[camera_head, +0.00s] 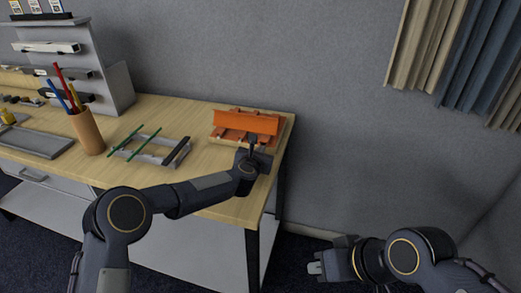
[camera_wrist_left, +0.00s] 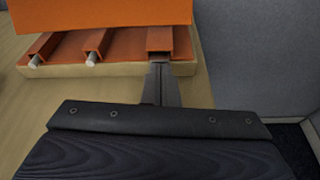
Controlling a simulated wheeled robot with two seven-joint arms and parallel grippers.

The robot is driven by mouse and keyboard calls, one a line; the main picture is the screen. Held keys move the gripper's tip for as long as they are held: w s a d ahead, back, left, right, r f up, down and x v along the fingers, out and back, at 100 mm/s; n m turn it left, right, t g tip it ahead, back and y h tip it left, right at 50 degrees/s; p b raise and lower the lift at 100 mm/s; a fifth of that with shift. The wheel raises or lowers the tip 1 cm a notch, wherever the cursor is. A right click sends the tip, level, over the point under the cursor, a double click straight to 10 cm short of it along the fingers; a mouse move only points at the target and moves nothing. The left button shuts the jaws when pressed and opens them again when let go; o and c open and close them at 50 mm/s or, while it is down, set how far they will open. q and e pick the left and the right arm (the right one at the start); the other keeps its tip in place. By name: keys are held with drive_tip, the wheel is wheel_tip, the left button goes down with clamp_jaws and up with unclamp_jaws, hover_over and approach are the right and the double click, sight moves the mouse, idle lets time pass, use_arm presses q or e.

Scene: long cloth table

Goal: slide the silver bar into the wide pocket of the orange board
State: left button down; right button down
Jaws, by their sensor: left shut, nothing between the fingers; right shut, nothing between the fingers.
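The orange board (camera_head: 247,121) stands on a pale wooden base at the table's right end. In the left wrist view its raised orange panel (camera_wrist_left: 110,14) is above several pockets. Two narrow pockets have pale round rod ends showing, one at the left (camera_wrist_left: 35,61) and one in the middle (camera_wrist_left: 92,58). The wide pocket (camera_wrist_left: 160,40) is at the right. My left gripper (camera_head: 251,139) is shut, its fingertips (camera_wrist_left: 160,68) at the wide pocket's mouth. They hide the opening, and I cannot make out the silver bar there. My right gripper (camera_head: 314,268) is shut, away from the table.
A grey rack (camera_head: 150,151) with green rods and a dark-topped bar lies left of the board. A wooden cup (camera_head: 88,132) of coloured sticks, a grey tray (camera_head: 35,144) and a grey shelf unit (camera_head: 118,88) stand further left. The table's right edge is close to the board.

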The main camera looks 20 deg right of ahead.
use_arm(q)
drive_tip(key=shift+s+a+f+b, duration=0.15)
drive_tip(key=shift+s+a+b, duration=0.3)
drive_tip(key=shift+b, duration=0.2)
drive_tip(key=shift+s+a+b, duration=0.35)
drive_tip(key=shift+s+b, duration=0.15)
drive_tip(key=shift+s, duration=0.15)
drive_tip(key=b+v, duration=0.1)
drive_tip(key=v, duration=0.7)
drive_tip(key=shift+b, duration=0.35)
drive_tip(key=s+a+r+m+g+p, duration=0.1)
drive_tip(key=s+a+r+m, duration=0.45)
drive_tip(key=a+m, duration=0.35)
drive_tip(key=s+a+r+m+g+p, duration=0.2)
drive_tip(key=s+a+r+m, duration=0.4)
drive_tip(key=a, duration=0.6)
drive_tip(key=s+a+f+m+g+y+p, duration=0.1)
drive_tip(key=s+a+f+m+g+y, duration=0.1)
drive_tip(key=s+a+m, duration=0.3)
drive_tip(key=s+a+f+m+g+y+p, duration=0.1)
drive_tip(key=s+a+f+m, duration=0.3)
drive_tip(key=s+a, duration=0.7)
drive_tip(key=s+m+y, duration=0.1)
drive_tip(key=s+m, duration=0.1)
drive_tip(key=s, duration=0.5)
drive_tip(key=shift+s+a+m+g, duration=0.3)
drive_tip(key=shift+s+a+g, duration=0.05)
drive_tip(key=shift+s+g, duration=0.05)
